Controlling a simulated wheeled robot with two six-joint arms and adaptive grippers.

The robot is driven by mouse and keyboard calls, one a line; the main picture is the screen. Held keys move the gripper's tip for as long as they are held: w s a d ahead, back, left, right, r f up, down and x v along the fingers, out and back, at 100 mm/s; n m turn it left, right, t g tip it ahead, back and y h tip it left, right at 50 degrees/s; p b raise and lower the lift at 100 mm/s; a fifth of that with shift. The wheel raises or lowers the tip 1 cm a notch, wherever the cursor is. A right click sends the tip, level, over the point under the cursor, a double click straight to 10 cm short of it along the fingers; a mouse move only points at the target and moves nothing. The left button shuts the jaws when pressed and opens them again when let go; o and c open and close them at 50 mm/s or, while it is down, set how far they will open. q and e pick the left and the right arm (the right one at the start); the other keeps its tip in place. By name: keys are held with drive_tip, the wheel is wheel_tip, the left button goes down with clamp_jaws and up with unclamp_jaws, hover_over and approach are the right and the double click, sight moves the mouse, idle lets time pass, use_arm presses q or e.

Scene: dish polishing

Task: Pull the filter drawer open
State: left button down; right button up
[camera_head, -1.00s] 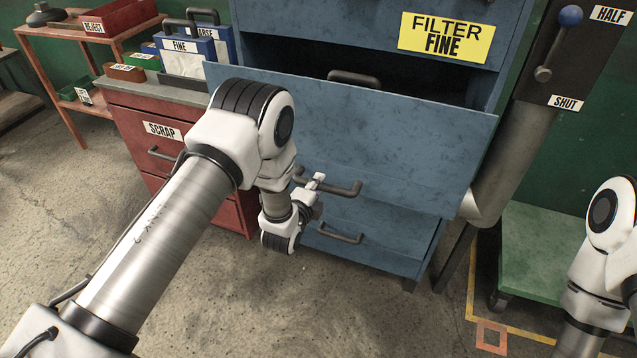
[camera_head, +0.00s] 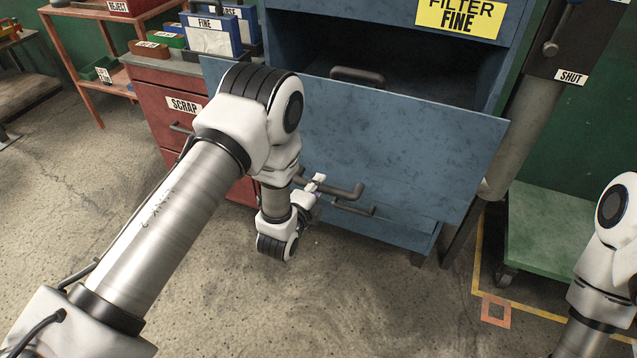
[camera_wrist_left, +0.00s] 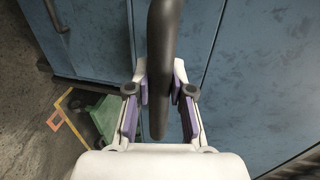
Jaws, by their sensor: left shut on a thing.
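The blue filter drawer (camera_head: 420,150) stands out from its cabinet, with a dark gap behind its front panel. Its dark bar handle (camera_head: 347,190) is on the front panel. My left gripper (camera_head: 318,186) is at the left part of this handle. In the left wrist view my left gripper (camera_wrist_left: 159,88) has its purple-padded fingers on both sides of the dark handle (camera_wrist_left: 163,45), shut on it. A yellow "FILTER FINE" label (camera_head: 458,16) is above the opening. My right arm shows at the right edge, but its gripper is out of view.
A dark handle (camera_head: 357,75) shows inside the open drawer. A lower handle (camera_head: 354,208) is on the cabinet below. The red scrap cabinet (camera_head: 160,105) stands to the left. A green cart (camera_head: 550,230) stands at right. The floor in front is clear.

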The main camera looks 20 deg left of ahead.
use_arm(q)
drive_tip(key=shift+s, duration=0.1)
drive_tip(key=c, duration=1)
unclamp_jaws()
drive_tip(key=v, duration=1.2)
drive_tip(key=s+a+f+n+g, duration=0.3)
drive_tip(key=s+f+n+g, duration=0.8)
drive_tip(key=s+f, duration=0.45)
drive_tip(key=s+n+g, duration=0.1)
drive_tip(key=s+n, duration=0.1)
drive_tip(key=s, duration=0.1)
drive_tip(key=s+n+g, duration=0.2)
drive_tip(key=s+n, duration=0.1)
drive_tip(key=s+f+n+g, duration=0.1)
drive_tip(key=s+n, duration=0.1)
drive_tip(key=s, duration=0.1)
drive_tip(key=shift+s+d+f+n+g, duration=0.1)
drive_tip(key=shift+s+d+n+g, duration=0.2)
drive_tip(key=shift+n, duration=0.1)
